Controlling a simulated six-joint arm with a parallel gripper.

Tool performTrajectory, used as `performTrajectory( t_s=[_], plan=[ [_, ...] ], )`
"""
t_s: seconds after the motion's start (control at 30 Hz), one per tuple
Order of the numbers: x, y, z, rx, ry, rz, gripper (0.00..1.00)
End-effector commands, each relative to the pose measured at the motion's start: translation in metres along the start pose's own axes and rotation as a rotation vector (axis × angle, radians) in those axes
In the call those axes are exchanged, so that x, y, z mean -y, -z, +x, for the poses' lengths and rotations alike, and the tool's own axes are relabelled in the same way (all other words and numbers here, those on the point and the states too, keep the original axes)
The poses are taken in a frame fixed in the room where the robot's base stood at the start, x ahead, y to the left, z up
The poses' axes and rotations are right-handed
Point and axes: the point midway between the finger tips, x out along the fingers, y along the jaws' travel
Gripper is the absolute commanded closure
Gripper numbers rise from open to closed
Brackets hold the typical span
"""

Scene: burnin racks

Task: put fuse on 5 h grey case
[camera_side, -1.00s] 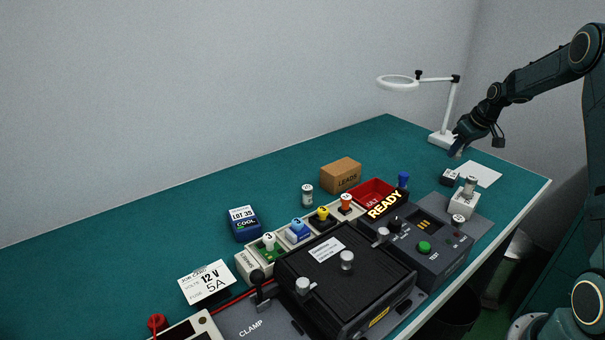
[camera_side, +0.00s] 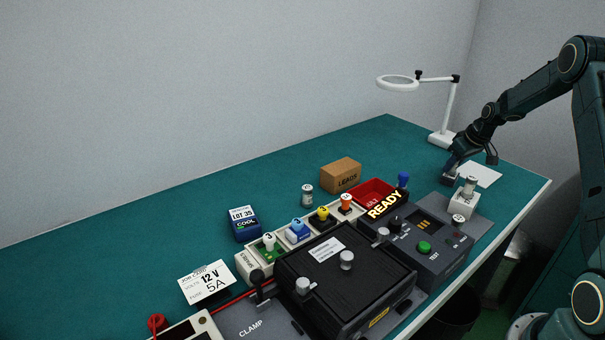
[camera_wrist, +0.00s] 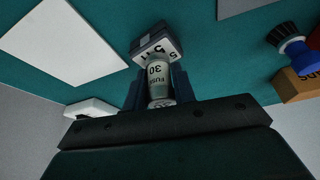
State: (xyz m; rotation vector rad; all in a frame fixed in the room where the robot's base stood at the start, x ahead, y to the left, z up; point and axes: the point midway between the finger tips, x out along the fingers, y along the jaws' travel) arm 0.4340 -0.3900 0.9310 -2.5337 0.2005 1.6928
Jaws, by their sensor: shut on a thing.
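My gripper (camera_side: 453,168) is at the right back of the table, low over the small dark grey case (camera_side: 449,180). In the wrist view my gripper (camera_wrist: 157,84) is shut on a pale grey cylindrical fuse (camera_wrist: 157,72) marked "FUSE 30". The grey case (camera_wrist: 152,40), with a white label showing a 5, lies just past the fuse's far end. I cannot tell whether the fuse touches the case.
The magnifier lamp (camera_side: 442,138) stands behind. A red tray (camera_side: 374,193) and cardboard LEADS box (camera_side: 341,176) are to the left.

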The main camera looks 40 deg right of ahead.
Motion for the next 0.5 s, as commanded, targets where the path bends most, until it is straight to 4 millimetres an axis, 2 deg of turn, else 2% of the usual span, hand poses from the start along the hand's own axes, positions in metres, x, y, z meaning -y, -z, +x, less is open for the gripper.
performTrajectory(
  t_s=[0.23, 0.27, 0.37, 0.5],
  plan=[
    [-0.0001, -0.0010, 0.0024, 0.000, 0.000, 0.000, 0.97],
    [-0.0001, -0.0012, 0.0027, 0.000, 0.000, 0.000, 0.72],
    [-0.0001, -0.0011, 0.0024, 0.000, 0.000, 0.000, 0.52],
    [-0.0001, -0.0011, 0.0024, 0.000, 0.000, 0.001, 0.52]
  ],
)
